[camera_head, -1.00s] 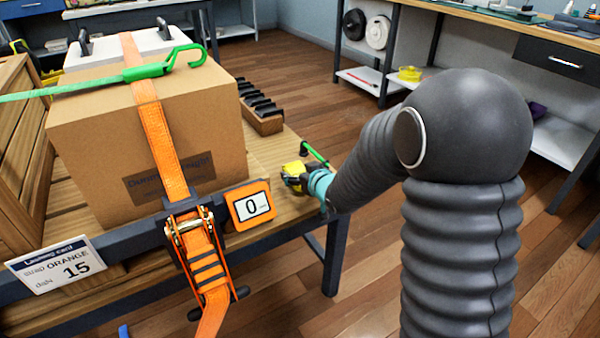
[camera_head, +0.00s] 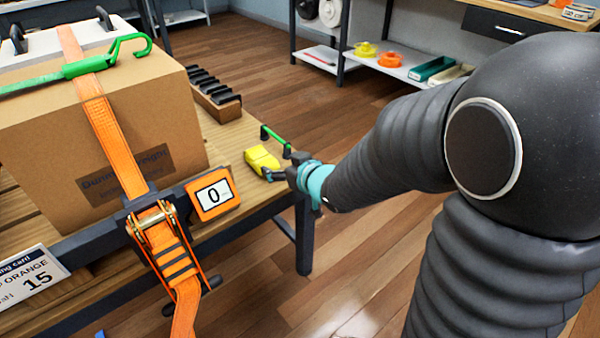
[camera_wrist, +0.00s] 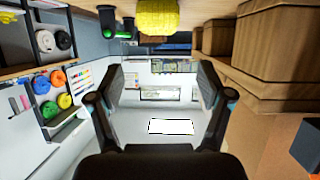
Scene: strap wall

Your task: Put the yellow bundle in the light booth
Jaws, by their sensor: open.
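The yellow bundle (camera_head: 262,158) lies on the wooden bench top near its right end, beside the green-topped bracket. In the wrist view, which looks upside down, the bundle (camera_wrist: 158,15) shows at the top edge, outside the space between the fingers. My gripper (camera_head: 275,174) is at the bench edge, just right of and in front of the bundle. In the wrist view my gripper (camera_wrist: 162,80) has its fingers wide apart with nothing between them. Whether a fingertip touches the bundle, I cannot tell. I cannot pick out the light booth for sure.
A large cardboard box (camera_head: 150,125) with an orange strap and ratchet fills the bench left of the bundle. A row of black clips (camera_head: 213,88) stands behind. The green-topped bracket (camera_head: 276,138) is close to my gripper. A shelf (camera_head: 385,65) stands at the back.

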